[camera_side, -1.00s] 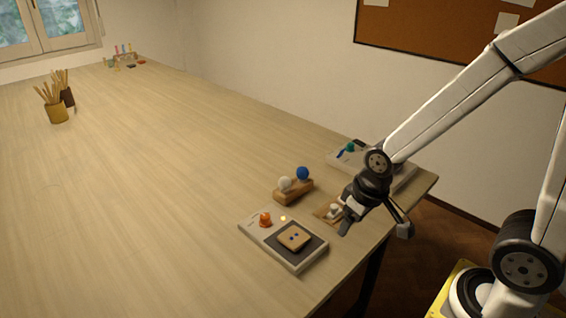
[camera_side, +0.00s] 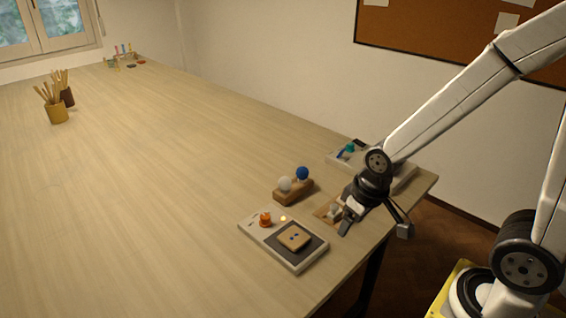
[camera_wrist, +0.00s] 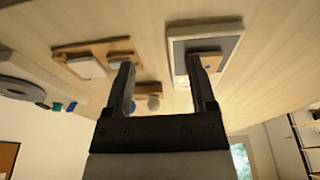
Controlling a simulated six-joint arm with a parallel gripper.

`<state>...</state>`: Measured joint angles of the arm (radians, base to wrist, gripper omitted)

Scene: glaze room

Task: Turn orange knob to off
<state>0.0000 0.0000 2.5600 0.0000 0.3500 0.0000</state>
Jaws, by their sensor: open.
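The orange knob (camera_side: 265,219) sits on a pale control panel (camera_side: 250,229) near the table's right front edge in the side view. A small lamp (camera_side: 283,218) beside it glows yellow. The panel's dark pad carries a square wooden plate (camera_side: 294,237) with blue dots. My gripper (camera_side: 372,222) is open and empty, to the right of the panel and apart from the knob. In the wrist view my gripper (camera_wrist: 160,68) shows two spread fingers, with the panel (camera_wrist: 180,50) behind the right one. I cannot make out the orange knob there.
A wooden block with a white ball and a blue ball (camera_side: 302,174) stands behind the panel. A small wooden board with white pieces (camera_wrist: 88,67) lies by my gripper. Another pale panel with a teal knob (camera_side: 350,148) is behind. The table's left is mostly clear.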

